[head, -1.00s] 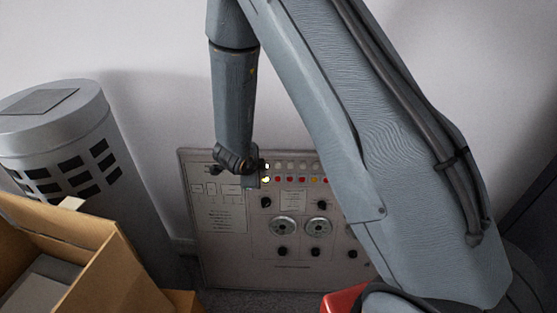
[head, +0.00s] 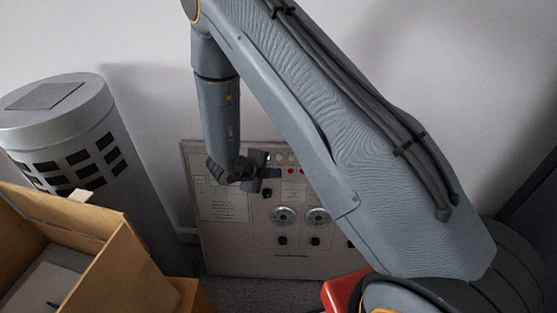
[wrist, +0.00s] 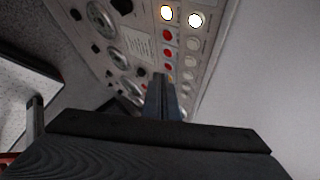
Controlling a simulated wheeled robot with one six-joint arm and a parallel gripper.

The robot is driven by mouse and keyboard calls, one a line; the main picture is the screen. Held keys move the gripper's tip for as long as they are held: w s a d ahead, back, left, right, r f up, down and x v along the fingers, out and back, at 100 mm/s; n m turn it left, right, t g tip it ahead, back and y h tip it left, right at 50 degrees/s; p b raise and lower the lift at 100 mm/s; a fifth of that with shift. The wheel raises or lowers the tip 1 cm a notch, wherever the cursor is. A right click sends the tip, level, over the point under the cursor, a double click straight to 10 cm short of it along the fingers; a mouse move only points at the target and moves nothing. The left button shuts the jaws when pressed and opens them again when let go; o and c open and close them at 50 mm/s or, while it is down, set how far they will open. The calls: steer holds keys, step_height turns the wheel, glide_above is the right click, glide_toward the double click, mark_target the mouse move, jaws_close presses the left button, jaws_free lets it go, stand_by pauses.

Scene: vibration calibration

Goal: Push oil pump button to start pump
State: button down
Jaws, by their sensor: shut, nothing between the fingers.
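The control panel (head: 225,255) stands against the back wall, with rows of round buttons, dials and black knobs. My gripper (head: 275,172) is in front of its upper button rows and hides some of them. A line of red buttons (wrist: 168,52) runs from the yellow one toward my gripper (wrist: 161,78). Its fingers are shut and empty, pointing at the panel; I cannot tell whether they touch it. The labels are too small to read, so I cannot tell which button is the oil pump's.
A grey cylinder (head: 60,125) with dark slots stands left of the panel. An open cardboard box (head: 105,270) is in front of it. A red object (head: 343,290) lies low in front of the panel's right side. My arm covers the panel's right part.

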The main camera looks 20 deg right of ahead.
steer(key=w+d+f+b, duration=0.1)
steer(key=w+d+b, duration=0.1)
steer(key=w, duration=0.4)
steer(key=shift+w+f+b, duration=0.25)
steer(key=shift+w+b, duration=0.1)
steer(key=shift+w+d, duration=0.1)
steer(key=shift+w, duration=0.05)
stand_by(1.7)
steer(key=shift+w+d, duration=0.1)
steer(key=shift+w, duration=0.15)
steer(key=shift+w+d+f+b, duration=0.1)
steer(key=shift+w+f+b, duration=0.05)
steer(key=shift+w+b, duration=0.2)
stand_by(0.7)
steer(key=shift+s, duration=0.15)
steer(key=shift+s+a+r+p, duration=0.25)
steer(key=shift+s+p, duration=0.2)
steer(key=shift+s, duration=0.15)
steer(key=shift+s, duration=0.1)
steer(key=shift+s+a+r+p, duration=0.15)
steer(key=shift+s+a+p, duration=0.2)
steer(key=shift+s, duration=0.4)
steer(key=shift+s+a+r+p, duration=0.15)
steer(key=shift+s+p, duration=0.25)
steer(key=shift+s, duration=0.35)
steer(key=shift+s+a+r+p, duration=0.15)
steer(key=shift+s+a+p, duration=0.2)
steer(key=shift+s, duration=0.4)
steer(key=shift+d, duration=0.1)
